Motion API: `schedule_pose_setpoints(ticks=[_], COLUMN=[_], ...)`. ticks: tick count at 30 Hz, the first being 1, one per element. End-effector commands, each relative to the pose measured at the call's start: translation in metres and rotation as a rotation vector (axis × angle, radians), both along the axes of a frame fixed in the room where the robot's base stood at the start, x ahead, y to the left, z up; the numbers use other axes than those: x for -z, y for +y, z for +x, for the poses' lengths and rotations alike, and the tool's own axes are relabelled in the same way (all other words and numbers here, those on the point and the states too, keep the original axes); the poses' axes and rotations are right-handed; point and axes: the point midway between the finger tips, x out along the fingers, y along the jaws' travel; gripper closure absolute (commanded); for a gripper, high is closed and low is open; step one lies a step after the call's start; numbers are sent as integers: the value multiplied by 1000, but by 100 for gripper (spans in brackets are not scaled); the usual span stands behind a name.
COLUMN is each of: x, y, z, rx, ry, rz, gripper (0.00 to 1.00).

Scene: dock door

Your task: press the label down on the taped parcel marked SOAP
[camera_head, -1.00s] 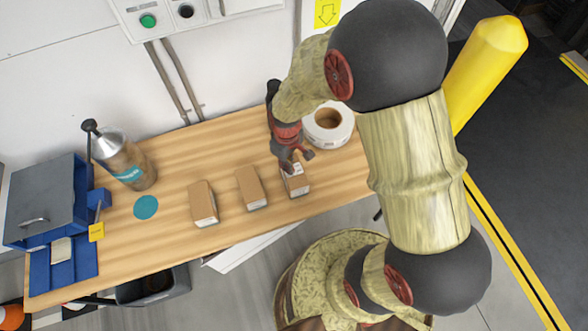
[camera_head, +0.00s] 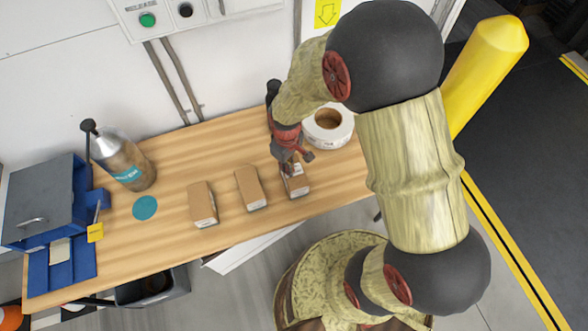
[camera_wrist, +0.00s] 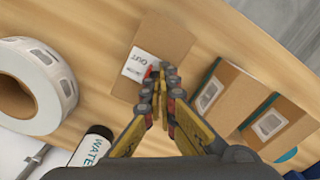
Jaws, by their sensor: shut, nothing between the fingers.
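Three small brown parcels stand in a row on the table. My gripper (camera_head: 289,168) is at the rightmost parcel (camera_head: 299,188), over its top. In the wrist view, this parcel (camera_wrist: 170,38) carries a white label (camera_wrist: 138,66) with print that looks like "OUT". My shut, empty fingertips (camera_wrist: 164,74) overlap the label's right edge; whether they touch it I cannot tell. The middle parcel (camera_head: 250,189) and left parcel (camera_head: 202,205) stand apart from it. I cannot read SOAP on any parcel, and tape is not clear.
A white label roll (camera_head: 328,125) stands close behind my gripper. A bottle (camera_head: 128,164), a teal disc (camera_head: 145,208) and a blue-grey device (camera_head: 45,205) are at the table's left. The wooden table (camera_head: 180,165) is clear behind the left and middle parcels. A yellow post (camera_head: 480,70) stands at right.

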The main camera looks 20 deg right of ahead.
Motion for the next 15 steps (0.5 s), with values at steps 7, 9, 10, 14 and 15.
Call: schedule_pose_setpoints(ticks=[7, 9, 10, 14, 15], x=[-7, -12, -14, -24, -27], y=[0, 0, 0, 0, 0], z=[0, 0, 0, 0, 0], rx=[0, 0, 0, 0, 0], ry=[1, 0, 0, 0, 0], rz=[0, 0, 0, 0, 0], gripper=[100, 100, 100, 100, 100])
